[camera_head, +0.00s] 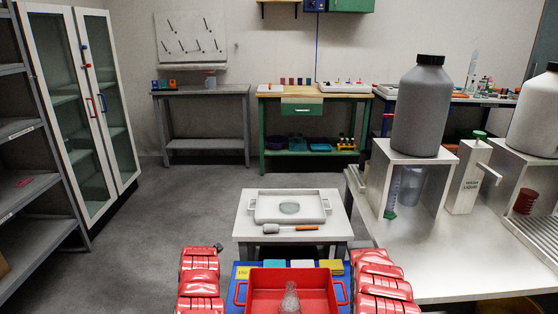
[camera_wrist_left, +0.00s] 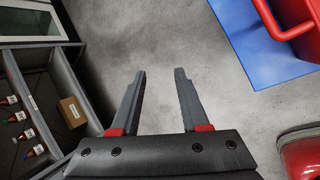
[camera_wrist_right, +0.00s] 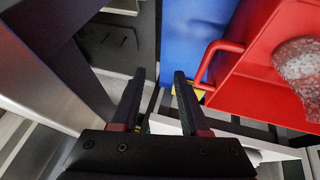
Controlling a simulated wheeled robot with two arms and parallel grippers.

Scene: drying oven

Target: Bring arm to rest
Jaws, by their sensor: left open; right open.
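My left gripper (camera_wrist_left: 160,72) is open and empty in the left wrist view, with bare grey floor beyond its fingers. My right gripper (camera_wrist_right: 159,73) is open and empty in the right wrist view, left of the red tray (camera_wrist_right: 262,98) and its blue base (camera_wrist_right: 190,40). In the head view my red arms stand on either side of the red tray (camera_head: 258,278); neither gripper's fingers can be made out there. A clear glass vessel (camera_head: 290,300) lies in the tray, and it also shows in the right wrist view (camera_wrist_right: 300,65).
A small table (camera_head: 243,228) ahead holds a white tray (camera_head: 262,216) with a round dish and an orange-handled tool (camera_head: 303,228). A metal bench (camera_head: 450,270) with large bottles stands close on the right. Shelves (camera_head: 30,190) stand left. Floor between is clear.

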